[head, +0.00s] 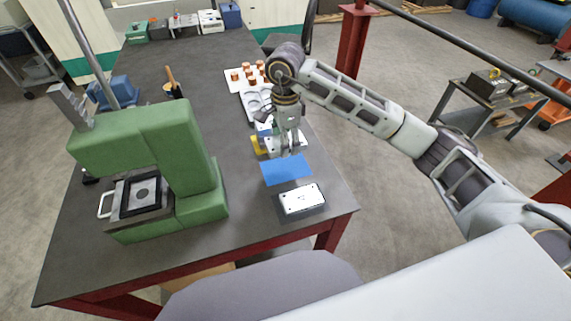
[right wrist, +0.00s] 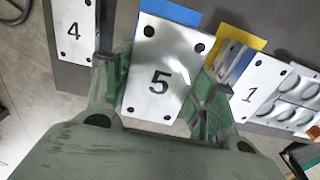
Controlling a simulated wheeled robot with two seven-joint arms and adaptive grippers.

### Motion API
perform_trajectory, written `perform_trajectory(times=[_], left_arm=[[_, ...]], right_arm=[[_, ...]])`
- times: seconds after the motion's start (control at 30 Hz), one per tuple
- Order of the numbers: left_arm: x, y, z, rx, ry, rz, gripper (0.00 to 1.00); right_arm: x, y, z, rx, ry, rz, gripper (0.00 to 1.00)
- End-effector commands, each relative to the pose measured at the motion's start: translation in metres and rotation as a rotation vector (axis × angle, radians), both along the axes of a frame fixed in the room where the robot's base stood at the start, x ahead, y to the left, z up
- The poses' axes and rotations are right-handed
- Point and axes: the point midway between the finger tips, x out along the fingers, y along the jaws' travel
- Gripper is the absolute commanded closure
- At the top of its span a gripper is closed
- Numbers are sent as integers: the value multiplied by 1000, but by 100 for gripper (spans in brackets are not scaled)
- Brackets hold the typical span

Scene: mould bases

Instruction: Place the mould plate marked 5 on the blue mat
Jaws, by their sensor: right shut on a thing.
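The white mould plate marked 5 (right wrist: 160,80) lies between the fingers of my right gripper (right wrist: 158,72) in the right wrist view. The gripper is shut on it. The blue mat (head: 286,170) is bare in the head view, just in front of my right gripper (head: 290,153). In the right wrist view a strip of the blue mat (right wrist: 172,12) shows beyond the plate's upper edge. In the head view I cannot separate plate 5 from the white pieces around the fingers. I cannot tell how high it is held. My left gripper is not in view.
A plate marked 4 (right wrist: 75,28) lies near the table's front edge, also in the head view (head: 302,199). A plate marked 1 (right wrist: 252,88) and a yellow mat (right wrist: 240,36) are beside plate 5. A green press (head: 185,150) stands left. Copper pieces (head: 247,72) stand farther back.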

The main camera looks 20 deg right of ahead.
Motion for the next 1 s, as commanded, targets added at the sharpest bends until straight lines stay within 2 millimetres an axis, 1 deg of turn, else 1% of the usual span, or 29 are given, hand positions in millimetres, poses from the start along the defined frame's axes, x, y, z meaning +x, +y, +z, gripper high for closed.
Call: perform_trajectory(times=[0.13,0.4,0.57,0.8,0.9,1.0], left_arm=[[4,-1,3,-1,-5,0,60],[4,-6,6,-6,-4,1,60],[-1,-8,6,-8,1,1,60],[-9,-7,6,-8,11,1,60],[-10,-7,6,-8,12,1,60],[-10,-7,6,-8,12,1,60]], right_arm=[[0,0,-16,0,1,-1,86],[0,0,-46,0,0,-1,86],[1,0,-53,1,-2,-1,86],[1,0,-53,0,-3,-1,86],[0,0,-54,0,-2,-1,86],[0,0,-59,0,-1,-1,86]])
